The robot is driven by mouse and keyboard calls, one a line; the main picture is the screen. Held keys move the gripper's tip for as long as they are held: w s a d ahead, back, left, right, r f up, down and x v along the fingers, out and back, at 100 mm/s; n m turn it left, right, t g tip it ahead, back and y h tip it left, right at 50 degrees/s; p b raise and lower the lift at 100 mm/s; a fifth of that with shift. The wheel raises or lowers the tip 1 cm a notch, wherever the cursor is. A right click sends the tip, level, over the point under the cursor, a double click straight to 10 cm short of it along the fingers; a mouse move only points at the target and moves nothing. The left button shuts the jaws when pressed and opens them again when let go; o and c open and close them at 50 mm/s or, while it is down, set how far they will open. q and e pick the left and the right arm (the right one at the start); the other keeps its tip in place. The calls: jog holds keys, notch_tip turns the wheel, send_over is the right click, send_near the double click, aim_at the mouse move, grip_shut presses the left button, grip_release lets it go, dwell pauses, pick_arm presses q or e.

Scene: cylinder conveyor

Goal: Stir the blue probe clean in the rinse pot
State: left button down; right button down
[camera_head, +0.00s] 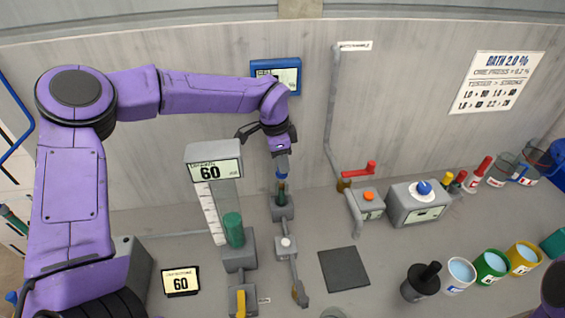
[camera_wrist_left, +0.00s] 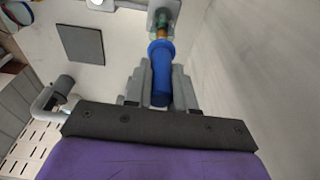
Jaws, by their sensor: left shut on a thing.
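My left gripper (camera_head: 281,155) is shut on the blue probe (camera_head: 282,175) and holds it upright, pointing down. In the left wrist view the probe's blue handle (camera_wrist_left: 161,72) sits between the two grey fingers. Its brown lower end reaches into or over a small greenish vessel (camera_wrist_left: 163,17) on a grey stand (camera_head: 283,212); the exact depth is unclear. Several open pots stand at the right: a white one (camera_head: 459,287), a green one (camera_head: 491,267) and a yellow one (camera_head: 523,258), with light blue liquid visible. I cannot tell which is the rinse pot. My right gripper is not in view.
A dark mat (camera_head: 344,269) lies on the bench. A red-handled tap (camera_head: 359,170), a grey box with a blue knob (camera_head: 417,204) and a dark pot (camera_head: 420,284) stand to the right.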

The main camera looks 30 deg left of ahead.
pick_arm(q)
jog(key=shift+r+p, duration=0.65)
jog(key=shift+r, duration=2.15)
